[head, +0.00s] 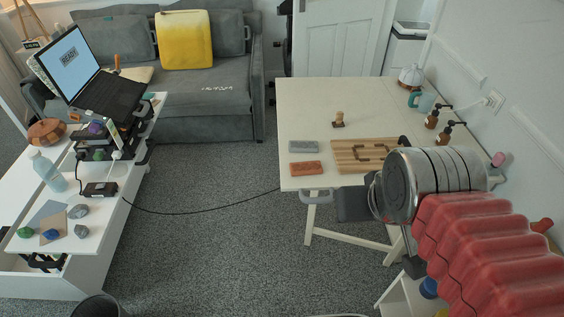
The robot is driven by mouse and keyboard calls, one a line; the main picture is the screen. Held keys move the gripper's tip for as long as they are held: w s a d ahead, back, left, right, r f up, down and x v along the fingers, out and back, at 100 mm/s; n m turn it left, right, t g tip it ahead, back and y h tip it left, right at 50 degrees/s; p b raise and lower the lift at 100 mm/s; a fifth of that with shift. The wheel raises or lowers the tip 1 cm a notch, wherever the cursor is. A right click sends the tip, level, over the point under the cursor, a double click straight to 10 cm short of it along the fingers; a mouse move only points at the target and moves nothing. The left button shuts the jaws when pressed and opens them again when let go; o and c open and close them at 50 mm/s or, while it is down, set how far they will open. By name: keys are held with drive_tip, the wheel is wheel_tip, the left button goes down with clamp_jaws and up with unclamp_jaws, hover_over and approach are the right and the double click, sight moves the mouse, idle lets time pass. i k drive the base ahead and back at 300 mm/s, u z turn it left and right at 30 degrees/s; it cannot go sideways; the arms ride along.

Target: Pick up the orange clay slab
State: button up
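The orange clay slab (306,169) lies flat near the front left corner of the white table (300,100). It is a small rectangular block, fully visible, with nothing on it. My gripper (352,204) is at the end of the arm at right, below and to the right of the slab in the picture. It appears apart from the slab. Its dark parts are partly hidden by the silver wrist, and its fingers are not clear, so I cannot tell whether it is open.
A grey slab (304,147) lies just behind the orange one. A wooden board (345,150) is to the right, partly behind my wrist. A wooden stamp (338,119), a blue mug (425,103) and pump bottles (444,132) stand farther back. The table's far left is clear.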

sight(313, 167)
drive_tip(key=u, duration=0.4)
drive_tip(key=i, duration=0.55)
drive_tip(key=u, duration=0.75)
drive_tip(key=i, duration=0.65)
drive_tip(key=u, duration=0.3)
